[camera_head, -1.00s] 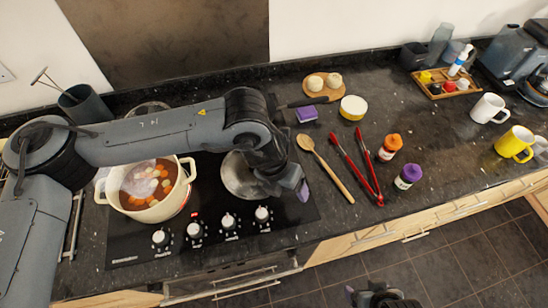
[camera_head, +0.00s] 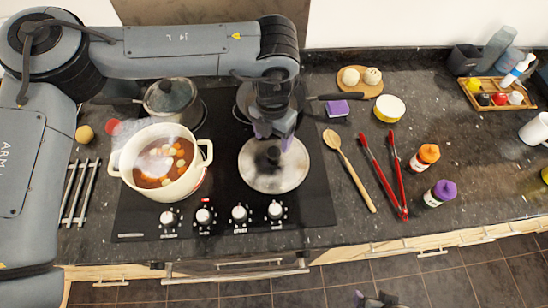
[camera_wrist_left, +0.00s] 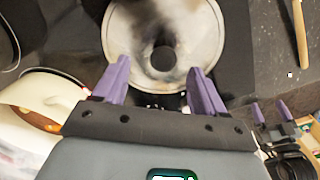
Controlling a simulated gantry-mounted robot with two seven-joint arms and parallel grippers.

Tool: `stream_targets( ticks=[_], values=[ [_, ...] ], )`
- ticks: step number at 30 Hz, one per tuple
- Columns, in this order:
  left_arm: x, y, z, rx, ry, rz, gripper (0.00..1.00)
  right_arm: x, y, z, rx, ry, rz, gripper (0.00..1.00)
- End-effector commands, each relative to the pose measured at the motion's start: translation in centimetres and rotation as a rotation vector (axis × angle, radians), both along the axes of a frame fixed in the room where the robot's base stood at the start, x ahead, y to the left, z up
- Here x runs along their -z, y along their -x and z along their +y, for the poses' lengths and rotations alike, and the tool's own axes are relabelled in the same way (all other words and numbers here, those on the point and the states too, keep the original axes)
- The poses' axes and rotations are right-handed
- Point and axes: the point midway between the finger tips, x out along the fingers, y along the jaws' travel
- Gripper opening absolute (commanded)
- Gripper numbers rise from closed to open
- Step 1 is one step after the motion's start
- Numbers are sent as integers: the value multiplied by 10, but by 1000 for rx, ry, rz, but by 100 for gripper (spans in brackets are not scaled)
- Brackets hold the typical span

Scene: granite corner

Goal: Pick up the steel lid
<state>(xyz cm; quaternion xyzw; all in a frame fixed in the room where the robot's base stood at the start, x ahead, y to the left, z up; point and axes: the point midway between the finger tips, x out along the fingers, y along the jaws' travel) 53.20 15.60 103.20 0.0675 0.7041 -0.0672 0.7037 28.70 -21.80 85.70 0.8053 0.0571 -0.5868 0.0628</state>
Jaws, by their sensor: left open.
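The steel lid (camera_head: 283,180) is a round brushed disc with a dark knob (camera_head: 272,155), lying flat on the front right of the black hob. My left gripper (camera_head: 275,136) is open and points down just above the lid. In the left wrist view, the lid (camera_wrist_left: 205,32) fills the upper middle, and the knob (camera_wrist_left: 164,58) sits between the two purple fingertips of the left gripper (camera_wrist_left: 159,68). The fingers do not appear closed on the knob. My right gripper (camera_wrist_left: 271,112) shows at the right of that view, its purple fingers apart and empty.
A cream pot of soup (camera_head: 205,153) stands left of the lid. Behind are a glass-lidded pot (camera_head: 170,96) and a pan partly hidden by my arm. A wooden spoon (camera_head: 349,170) and red tongs (camera_head: 381,178) lie to the right.

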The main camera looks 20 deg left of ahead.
Motion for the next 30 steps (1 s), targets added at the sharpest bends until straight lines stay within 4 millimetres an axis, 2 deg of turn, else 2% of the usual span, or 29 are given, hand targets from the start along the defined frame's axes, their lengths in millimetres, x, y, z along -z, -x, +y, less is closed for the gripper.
stream_targets(
  ticks=[5, 15, 23, 24, 30],
  values=[
    [12, 3, -2, 1, -2, 3, 71, -4, 0, 0, 0, 0, 0, 82],
    [50, 6, -5, 1, 0, 1, 71, -11, 0, 0, 1, 0, -1, 82],
    [53, 5, -5, 0, 0, 0, 71, -11, 0, 0, 1, 0, -1, 82],
    [53, 5, -5, 0, 0, 0, 70, -11, 0, 0, 1, 0, -1, 82],
    [53, 5, -5, 0, 0, 0, 39, -11, 0, 0, 1, 0, -1, 82]
  ],
)
